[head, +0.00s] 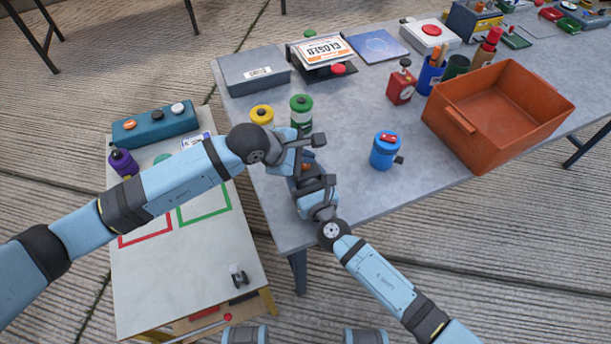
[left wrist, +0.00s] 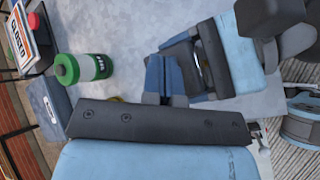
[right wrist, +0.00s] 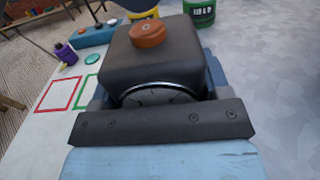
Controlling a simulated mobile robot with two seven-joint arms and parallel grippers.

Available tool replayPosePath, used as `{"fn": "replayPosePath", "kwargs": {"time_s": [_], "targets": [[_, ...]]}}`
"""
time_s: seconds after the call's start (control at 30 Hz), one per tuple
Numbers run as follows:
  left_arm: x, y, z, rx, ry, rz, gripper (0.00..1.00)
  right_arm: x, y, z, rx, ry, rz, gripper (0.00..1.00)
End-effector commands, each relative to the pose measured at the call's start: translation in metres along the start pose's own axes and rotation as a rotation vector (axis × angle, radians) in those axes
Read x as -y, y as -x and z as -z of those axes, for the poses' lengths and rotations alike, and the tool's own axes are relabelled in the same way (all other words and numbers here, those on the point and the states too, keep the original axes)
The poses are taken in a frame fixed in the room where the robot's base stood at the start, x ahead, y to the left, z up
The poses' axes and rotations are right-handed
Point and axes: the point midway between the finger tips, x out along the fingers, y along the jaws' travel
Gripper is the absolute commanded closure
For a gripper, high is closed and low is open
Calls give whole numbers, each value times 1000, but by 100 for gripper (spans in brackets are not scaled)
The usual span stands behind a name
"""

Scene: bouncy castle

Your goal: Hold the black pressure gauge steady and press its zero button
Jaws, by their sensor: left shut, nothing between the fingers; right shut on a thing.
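The black pressure gauge (right wrist: 150,62) fills the middle of the right wrist view. It is a dark block with an orange button (right wrist: 147,33) on top and a round dial (right wrist: 155,95) on the side facing that camera. My right gripper (right wrist: 158,88) is shut on it, one finger on each side. In the head view my grippers mostly hide the gauge, near the grey table's left edge. My left gripper (left wrist: 165,75) is shut and empty, close beside my right gripper. I cannot tell whether it touches the gauge or whether the gauge rests on the table.
Yellow (head: 262,116) and green (head: 301,112) canisters stand just behind the grippers. A blue canister (head: 384,151) and an orange crate (head: 500,115) stand to the right. A lower white table (head: 180,265) with red and green outlines is at left. Grey tabletop before the blue canister is clear.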

Motion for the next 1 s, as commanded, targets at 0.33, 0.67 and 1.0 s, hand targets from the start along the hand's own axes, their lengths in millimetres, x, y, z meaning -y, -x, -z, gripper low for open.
{"fn": "replayPosePath", "kwargs": {"time_s": [0.33, 0.67, 1.0], "targets": [[-2, 3, -2, 1, 0, -1, 100, 0, 0, 0, 0, 0, 0, 66], [-18, 24, -17, 1, -1, -1, 100, 0, 0, 0, 0, 0, 0, 66], [-31, 43, -31, 0, 0, -1, 100, 0, 0, 0, 0, 0, 0, 66]]}}
